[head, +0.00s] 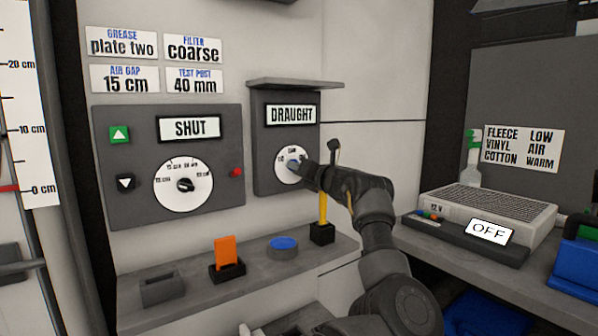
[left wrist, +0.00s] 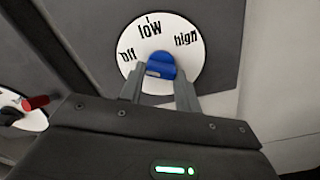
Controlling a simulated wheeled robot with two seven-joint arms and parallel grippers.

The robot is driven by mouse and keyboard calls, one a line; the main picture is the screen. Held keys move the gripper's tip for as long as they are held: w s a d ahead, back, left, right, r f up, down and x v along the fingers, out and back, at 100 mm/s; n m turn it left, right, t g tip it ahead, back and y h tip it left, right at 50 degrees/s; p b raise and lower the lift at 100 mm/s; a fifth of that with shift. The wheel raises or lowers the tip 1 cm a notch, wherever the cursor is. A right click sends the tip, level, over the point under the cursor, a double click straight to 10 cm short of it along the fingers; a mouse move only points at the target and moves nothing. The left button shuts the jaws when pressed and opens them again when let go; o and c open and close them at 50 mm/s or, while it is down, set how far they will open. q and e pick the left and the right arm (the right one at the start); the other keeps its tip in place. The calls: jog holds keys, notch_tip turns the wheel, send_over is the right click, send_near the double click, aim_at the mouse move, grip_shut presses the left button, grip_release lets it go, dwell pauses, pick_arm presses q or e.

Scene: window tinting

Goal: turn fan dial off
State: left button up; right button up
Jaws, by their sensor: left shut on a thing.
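The fan dial is a white disc (head: 285,152) on a grey panel under a sign reading DRAUGHT (head: 292,114). In the left wrist view the dial face (left wrist: 185,65) reads off at left, low at top and high at right. Its blue knob (head: 292,164) also shows in the left wrist view (left wrist: 160,62). My left gripper (head: 298,167) is shut on the knob, one finger on each side in the left wrist view (left wrist: 160,80). I cannot tell which setting the knob points to. My right gripper is not in view.
A panel with a SHUT display (head: 190,128), a larger dial (head: 170,200) and a red button (head: 236,172) is left of the fan panel. Below, a ledge holds an orange piece (head: 227,251), a blue disc (head: 283,243) and a yellow-handled tool (head: 323,208). A boxy unit reading OFF (head: 491,232) stands right.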

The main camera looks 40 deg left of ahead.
pick_arm(q)
jog(key=shift+f, duration=0.1)
jog(key=o, duration=1)
jog(key=shift+b+v, duration=1)
jog(key=shift+v, duration=4.4)
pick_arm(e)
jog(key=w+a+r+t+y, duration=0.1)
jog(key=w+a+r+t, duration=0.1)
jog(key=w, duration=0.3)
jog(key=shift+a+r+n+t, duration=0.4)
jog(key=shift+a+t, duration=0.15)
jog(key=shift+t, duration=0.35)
